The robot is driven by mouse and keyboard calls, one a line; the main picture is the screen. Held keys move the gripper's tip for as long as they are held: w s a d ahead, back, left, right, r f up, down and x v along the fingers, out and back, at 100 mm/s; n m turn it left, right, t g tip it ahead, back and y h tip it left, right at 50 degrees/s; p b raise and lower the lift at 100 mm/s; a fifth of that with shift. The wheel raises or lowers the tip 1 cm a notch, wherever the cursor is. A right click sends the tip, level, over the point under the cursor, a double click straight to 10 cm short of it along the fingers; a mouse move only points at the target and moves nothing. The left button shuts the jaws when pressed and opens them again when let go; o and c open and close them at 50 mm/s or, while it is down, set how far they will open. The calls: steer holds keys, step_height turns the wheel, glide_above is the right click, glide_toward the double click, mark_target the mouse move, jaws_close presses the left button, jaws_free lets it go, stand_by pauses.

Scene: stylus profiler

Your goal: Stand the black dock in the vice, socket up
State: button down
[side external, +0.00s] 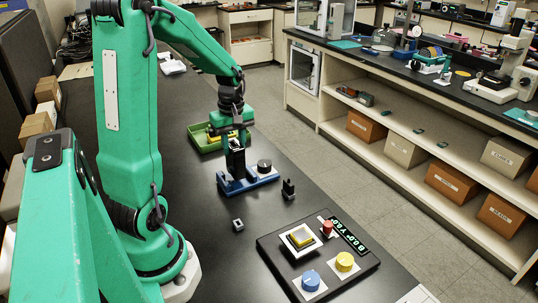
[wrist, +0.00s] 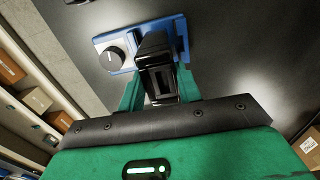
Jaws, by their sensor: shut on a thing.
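The black dock (side external: 236,163) stands upright at the left part of the blue vice (side external: 256,180). Its lower end meets the vice, but I cannot tell whether it sits fully between the jaws. My gripper (side external: 234,143) is above the vice, shut on the dock's upper part. In the wrist view the dock (wrist: 157,50) is between my green fingers (wrist: 158,88), with a dark rectangular recess facing the camera. The vice's blue body (wrist: 183,40) shows behind it, with a black knob (wrist: 117,60) on a pale plate.
A green tray (side external: 197,146) with yellow contents lies behind the vice. A small black part (side external: 288,188) stands to its right, and a small grey block (side external: 238,224) lies in front. A control panel (side external: 270,250) with coloured knobs is at the front right. Black table is clear between.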

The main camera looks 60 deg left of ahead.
steer(key=shift+f, duration=1)
steer(key=c, duration=0.9)
jaws_free()
steer(key=shift+r, duration=0.1)
steer(key=shift+c, duration=0.3)
steer(key=shift+r, duration=3.4)
steer(key=shift+r, duration=0.1)
step_height(320, 180, up, 8)
steer(key=shift+f, duration=0.2)
